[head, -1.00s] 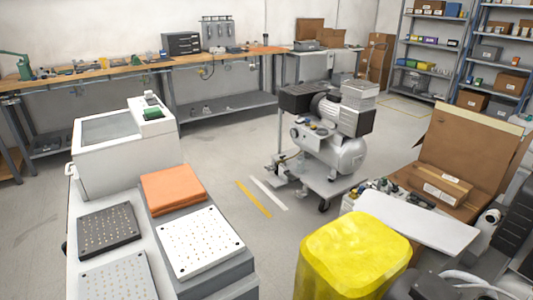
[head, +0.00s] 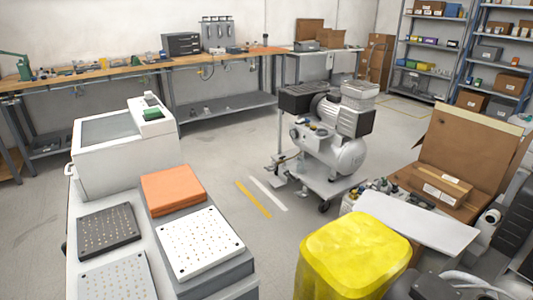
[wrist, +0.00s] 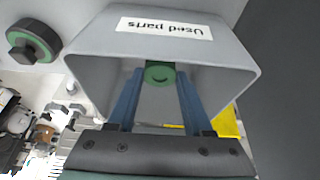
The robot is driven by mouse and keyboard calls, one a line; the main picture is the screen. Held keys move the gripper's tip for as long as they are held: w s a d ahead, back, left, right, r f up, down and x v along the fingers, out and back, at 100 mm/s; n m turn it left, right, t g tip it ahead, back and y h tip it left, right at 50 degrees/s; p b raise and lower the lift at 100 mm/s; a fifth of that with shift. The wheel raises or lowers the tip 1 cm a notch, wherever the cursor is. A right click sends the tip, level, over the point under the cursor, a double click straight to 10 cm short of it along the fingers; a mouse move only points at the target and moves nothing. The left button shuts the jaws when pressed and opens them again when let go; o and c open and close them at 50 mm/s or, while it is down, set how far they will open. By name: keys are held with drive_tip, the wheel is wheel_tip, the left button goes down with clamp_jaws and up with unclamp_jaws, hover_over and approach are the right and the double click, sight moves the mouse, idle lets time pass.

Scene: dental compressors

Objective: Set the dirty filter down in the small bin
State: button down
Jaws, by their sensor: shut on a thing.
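In the wrist view, the small grey bin (wrist: 100,62) has a white label reading "Used parts", seen upside down. My gripper (wrist: 160,76) reaches over the bin's opening with its two blue fingers. It is shut on a small round green piece, the dirty filter (wrist: 159,73), at the fingertips. The filter shows against the bin's inside; I cannot tell how far it is below the rim or whether it touches the bin. The head view does not show the filter or the fingers.
A dark round part with a green rim (wrist: 33,43) lies left of the bin in the wrist view.

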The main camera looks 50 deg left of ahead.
idle(0.4)
unclamp_jaws()
drive_tip(key=shift+f, duration=0.1)
wheel_tip(320, 180, up, 7)
drive_tip(key=p, duration=0.7)
idle(0.5)
idle(0.5)
